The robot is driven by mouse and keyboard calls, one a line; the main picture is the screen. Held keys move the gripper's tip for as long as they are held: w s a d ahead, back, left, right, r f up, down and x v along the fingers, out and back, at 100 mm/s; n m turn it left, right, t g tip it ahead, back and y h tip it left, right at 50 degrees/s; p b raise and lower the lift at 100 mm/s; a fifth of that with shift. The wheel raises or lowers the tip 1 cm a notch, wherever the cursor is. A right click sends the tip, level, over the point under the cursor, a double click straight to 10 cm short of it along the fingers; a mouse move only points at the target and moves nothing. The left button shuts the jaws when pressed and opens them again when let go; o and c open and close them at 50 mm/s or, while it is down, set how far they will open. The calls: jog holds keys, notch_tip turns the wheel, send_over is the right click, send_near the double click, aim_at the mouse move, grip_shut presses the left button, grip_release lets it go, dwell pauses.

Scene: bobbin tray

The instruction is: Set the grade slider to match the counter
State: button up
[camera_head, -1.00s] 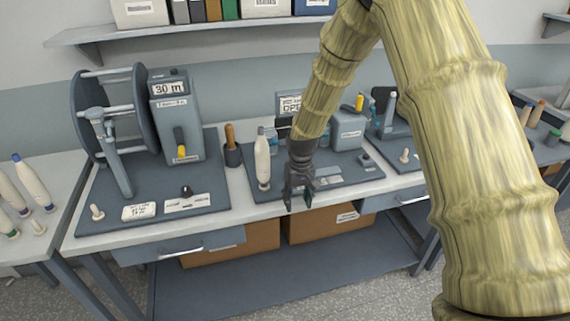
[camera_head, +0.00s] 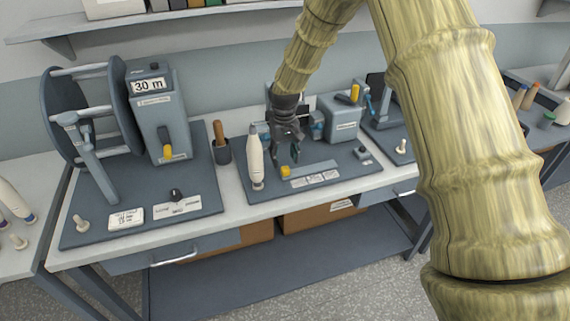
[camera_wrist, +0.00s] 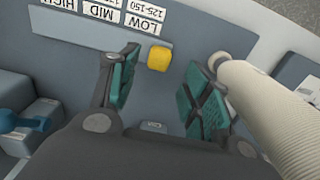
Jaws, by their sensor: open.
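The yellow slider knob (camera_head: 285,170) sits at the left end of the slot on the middle panel, beside the label strip (camera_head: 314,179). In the wrist view the knob (camera_wrist: 159,57) lies just past the LOW label (camera_wrist: 146,22), outside the labels; MID and HIGH lie further along. My gripper (camera_head: 287,152) is open above and behind the knob in the head view. In the wrist view my gripper's (camera_wrist: 158,90) teal pads stand apart, with the knob showing beyond the gap between them. A counter (camera_head: 151,86) on the left machine reads 30 m. My arm partly hides the middle station's display.
A white bobbin (camera_head: 255,160) stands left of the knob and shows close to the right finger in the wrist view (camera_wrist: 270,105). A cup with a wooden handle (camera_head: 222,150) is further left. A grey box with a yellow lever (camera_head: 340,118) stands behind right.

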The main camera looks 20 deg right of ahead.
aim_at(285, 168)
jog(key=shift+s+d+f+p, duration=0.1)
jog(key=shift+f+p, duration=0.25)
jog(key=shift+f, duration=0.85)
jog(key=shift+d+f+p, duration=0.1)
jog(key=shift+f+p, duration=0.25)
jog(key=shift+f, duration=0.85)
jog(key=shift+a, duration=0.1)
grip_shut()
